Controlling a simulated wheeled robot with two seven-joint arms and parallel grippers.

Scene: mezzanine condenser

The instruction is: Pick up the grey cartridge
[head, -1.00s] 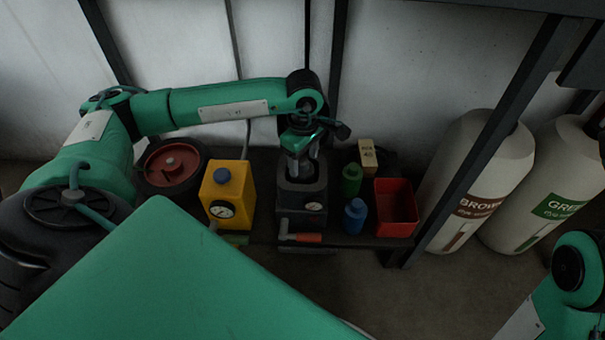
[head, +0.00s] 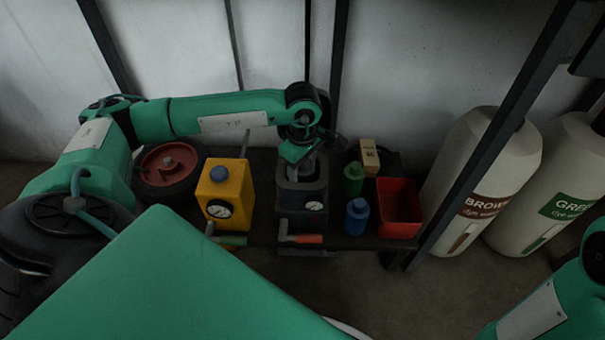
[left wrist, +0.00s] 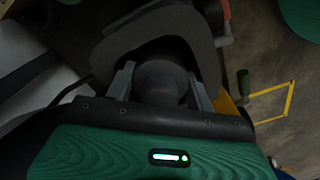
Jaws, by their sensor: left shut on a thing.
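The grey cartridge (left wrist: 162,82) is a dark grey round body between my two fingers in the left wrist view. My left gripper (left wrist: 161,92) is shut on it, with one finger on each side. In the head view my left gripper (head: 308,168) points down into the top of a dark housing (head: 302,205) with a round gauge and an orange-red lever handle. The cartridge is mostly hidden there by the gripper and housing. In the left wrist view the housing's dark collar (left wrist: 115,50) surrounds the far side of the cartridge. My right gripper is out of view.
A yellow box (head: 228,195) with a gauge stands left of the housing. Green (head: 353,180) and blue (head: 357,217) bottles, a red bin (head: 398,208) and a small tan box (head: 369,157) stand right. A dark post and two large cylinders (head: 484,185) bound the right side.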

